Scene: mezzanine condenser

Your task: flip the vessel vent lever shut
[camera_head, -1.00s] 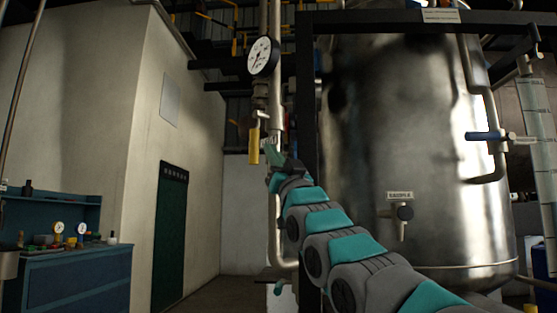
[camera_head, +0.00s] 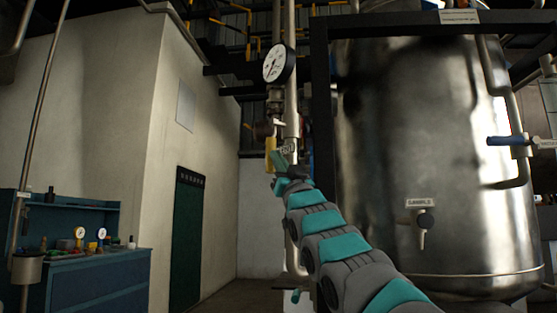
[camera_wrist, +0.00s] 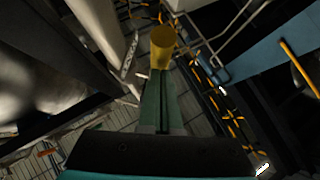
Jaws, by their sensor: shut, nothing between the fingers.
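The yellow vent lever (camera_head: 270,155) hangs down, roughly vertical, from the valve below the round gauge on the vertical pipe. In the wrist view its yellow grip (camera_wrist: 163,44) shows end-on, just beyond my fingertips. My gripper (camera_head: 281,160) has green fingers and is raised close to the lever's right side in the head view. In the wrist view the fingers (camera_wrist: 161,82) are together with nothing between them. They overlap the lever's lower edge there, and I cannot tell whether they touch it.
The pressure gauge (camera_head: 279,63) and pipe (camera_head: 291,110) stand above and behind. A dark frame post (camera_head: 321,120) and the steel vessel (camera_head: 425,150) are close on the right. A blue-handled valve (camera_head: 507,140) sits far right. A workbench (camera_head: 95,285) stands at left.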

